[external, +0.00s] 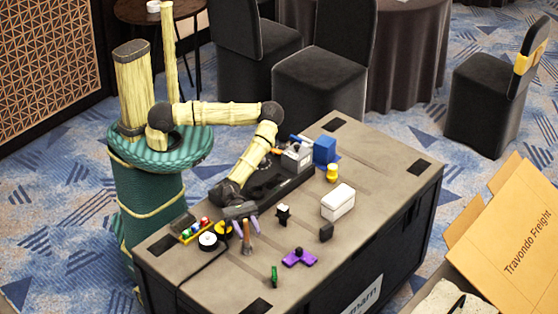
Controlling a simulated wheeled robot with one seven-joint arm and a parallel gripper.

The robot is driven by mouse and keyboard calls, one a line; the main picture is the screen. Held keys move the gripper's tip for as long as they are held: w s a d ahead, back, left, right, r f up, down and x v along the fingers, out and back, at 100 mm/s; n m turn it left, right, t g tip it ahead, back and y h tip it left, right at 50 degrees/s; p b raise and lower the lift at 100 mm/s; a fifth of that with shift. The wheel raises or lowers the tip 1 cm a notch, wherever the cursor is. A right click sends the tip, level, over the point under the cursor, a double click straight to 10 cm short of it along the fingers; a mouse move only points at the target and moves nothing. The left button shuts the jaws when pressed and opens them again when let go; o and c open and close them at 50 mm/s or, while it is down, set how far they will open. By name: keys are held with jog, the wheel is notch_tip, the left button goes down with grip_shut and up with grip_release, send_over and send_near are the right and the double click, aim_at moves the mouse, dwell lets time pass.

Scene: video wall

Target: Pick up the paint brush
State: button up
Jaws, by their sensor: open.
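A slim brown-handled object that looks like the paint brush (247,238) is on the grey case top, near its left end. Its wider end points toward the camera. My gripper (242,229) hangs just over the handle's far end, pointing down, with its purple fingers open. The brush appears between or just in front of the fingers. I cannot tell whether they touch it. The gripper body hides what lies directly behind it.

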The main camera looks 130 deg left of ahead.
grip_shut()
dwell(0.3)
notch_tip(320, 180, up, 10)
jog(key=p, duration=0.1)
dwell(0.4)
dwell(0.4)
